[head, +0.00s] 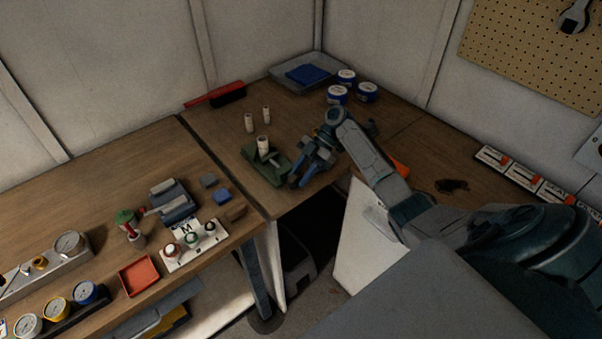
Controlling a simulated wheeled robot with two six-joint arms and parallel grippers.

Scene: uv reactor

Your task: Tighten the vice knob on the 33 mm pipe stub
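A green vice (265,170) sits on the wooden bench near its front edge, in the middle of the head view. A pale upright pipe stub (263,144) stands at the vice. Two more pale stubs, one on the left (249,123) and one on the right (266,114), stand upright behind it. My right gripper (297,178) is low over the bench at the vice's right side, close to its end. The vice knob is not clearly visible there; the gripper seems to cover it. I cannot tell whether the fingers touch or grip it. My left gripper is out of view.
A grey tray with a blue cloth (306,74), blue-and-white tins (346,78) and a red-black brush (228,94) lie at the back. Gauges (68,243), a red tray (138,276) and a white panel (194,245) crowd the left bench. Dark glasses (452,186) lie on the right.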

